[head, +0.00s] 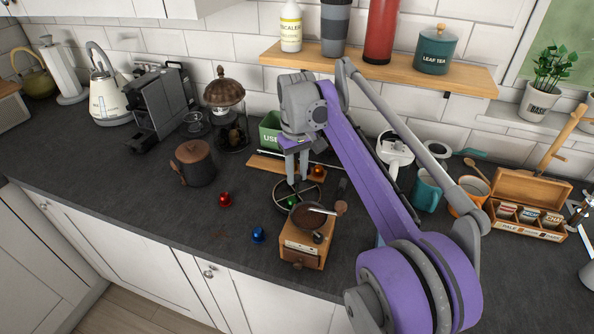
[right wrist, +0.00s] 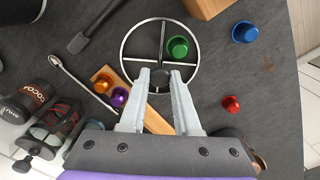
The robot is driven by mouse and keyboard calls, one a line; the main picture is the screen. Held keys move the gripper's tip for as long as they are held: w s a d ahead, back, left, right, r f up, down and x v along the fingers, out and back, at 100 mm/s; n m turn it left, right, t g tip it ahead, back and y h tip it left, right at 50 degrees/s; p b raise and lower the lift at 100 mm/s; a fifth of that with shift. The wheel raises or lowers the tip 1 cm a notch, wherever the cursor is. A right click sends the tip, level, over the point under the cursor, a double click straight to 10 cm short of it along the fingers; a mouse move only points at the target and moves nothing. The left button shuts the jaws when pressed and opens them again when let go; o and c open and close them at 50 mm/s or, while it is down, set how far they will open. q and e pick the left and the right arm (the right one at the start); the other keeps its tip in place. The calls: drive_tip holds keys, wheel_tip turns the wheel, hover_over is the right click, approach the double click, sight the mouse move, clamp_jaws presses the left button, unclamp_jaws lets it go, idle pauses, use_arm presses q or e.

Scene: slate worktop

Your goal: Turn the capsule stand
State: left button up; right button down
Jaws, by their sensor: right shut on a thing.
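The capsule stand (head: 276,200) is a round metal ring with cross spokes, low on the slate worktop; it also shows in the right wrist view (right wrist: 125,50). A green capsule (right wrist: 177,47) sits inside its ring, in one section between spokes. My right gripper (head: 297,182) reaches down over the stand from above. In the right wrist view its fingertips (right wrist: 161,74) are at the middle of the ring, shut on the stand's centre, which they largely hide. My left gripper is not in view.
A wooden coffee grinder (head: 300,245) stands right in front of the stand. A red capsule (head: 225,198) and a blue capsule (head: 258,234) lie to its left. Behind is a wooden board (right wrist: 158,119) with orange (right wrist: 102,83) and purple (right wrist: 119,97) capsules. The worktop's front left is clear.

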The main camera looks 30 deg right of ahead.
drive_tip(key=shift+r+m+p, duration=0.1)
drive_tip(key=shift+m+p, duration=0.9)
drive_tip(key=shift+m, duration=1.2)
drive_tip(key=shift+m+p, duration=0.8)
drive_tip(key=shift+m, duration=1.6)
drive_tip(key=shift+m+p, duration=0.55)
drive_tip(key=shift+m, duration=1.75)
drive_tip(key=shift+m+p, duration=0.3)
drive_tip(key=shift+m, duration=2.1)
drive_tip(key=c, duration=0.6)
unclamp_jaws()
